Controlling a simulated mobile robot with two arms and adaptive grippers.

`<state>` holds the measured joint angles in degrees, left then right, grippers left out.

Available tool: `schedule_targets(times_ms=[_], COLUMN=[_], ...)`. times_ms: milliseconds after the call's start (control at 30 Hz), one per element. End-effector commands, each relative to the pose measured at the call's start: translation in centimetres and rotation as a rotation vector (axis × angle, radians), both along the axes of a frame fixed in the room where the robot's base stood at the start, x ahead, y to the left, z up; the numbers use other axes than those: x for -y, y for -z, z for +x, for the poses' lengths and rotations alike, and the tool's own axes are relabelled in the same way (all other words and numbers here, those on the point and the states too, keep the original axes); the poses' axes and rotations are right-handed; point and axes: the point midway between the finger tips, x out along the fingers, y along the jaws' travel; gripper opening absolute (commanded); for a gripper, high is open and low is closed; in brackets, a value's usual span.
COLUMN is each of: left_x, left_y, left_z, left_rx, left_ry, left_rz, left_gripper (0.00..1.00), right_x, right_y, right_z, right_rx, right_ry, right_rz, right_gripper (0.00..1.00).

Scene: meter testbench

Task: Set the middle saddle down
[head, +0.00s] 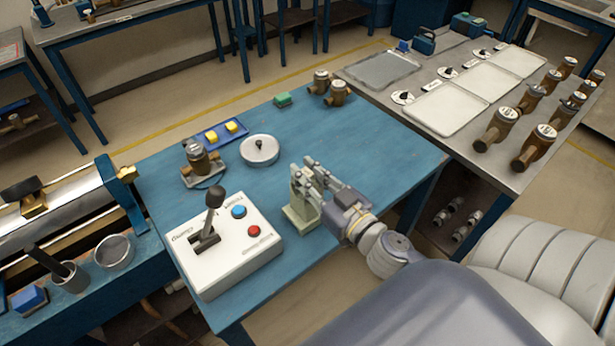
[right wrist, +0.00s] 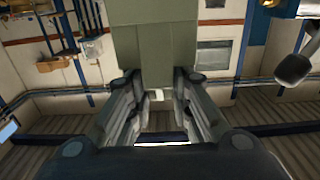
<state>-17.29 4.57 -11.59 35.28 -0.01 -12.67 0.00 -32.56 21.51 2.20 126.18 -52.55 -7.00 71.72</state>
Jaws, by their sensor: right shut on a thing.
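The middle saddle (head: 299,213) is a grey-green upright block with a wider foot, right of the white control box. My right gripper (head: 306,178) reaches in from the right and is shut on its upper part. In the right wrist view the saddle (right wrist: 155,40) fills the top middle, between the two fingers of my right gripper (right wrist: 157,95). The saddle's foot is at or just above the blue tabletop; I cannot tell whether it touches. My left gripper is not in view.
The white control box (head: 222,247) with a black lever stands close left of the saddle. A round grey dish (head: 259,150), a brass meter on a stand (head: 200,160) and a blue tray (head: 220,134) lie farther back. The blue table (head: 375,145) is clear at right.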

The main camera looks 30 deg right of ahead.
Motion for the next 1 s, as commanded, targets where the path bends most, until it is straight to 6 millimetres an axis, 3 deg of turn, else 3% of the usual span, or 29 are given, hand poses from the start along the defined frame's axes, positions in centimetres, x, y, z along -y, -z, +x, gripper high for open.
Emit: schedule_targets(times_ms=[433,467,533,1000], left_x=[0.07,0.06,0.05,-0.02], left_y=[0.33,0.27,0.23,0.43], left_z=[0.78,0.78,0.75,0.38], left_rx=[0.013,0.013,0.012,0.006], left_ry=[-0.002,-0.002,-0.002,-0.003], left_rz=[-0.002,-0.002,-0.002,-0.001], left_gripper=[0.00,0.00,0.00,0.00], right_x=[-0.03,0.00,-0.01,0.03], right_y=[0.58,0.74,0.70,0.72], right_z=[0.05,0.01,0.01,-0.57], right_rx=[0.005,0.001,0.001,-0.002], right_ry=[-0.002,-0.001,-0.001,0.000], right_rz=[0.000,0.000,0.000,0.002], right_gripper=[0.00,0.24,0.39,0.39])
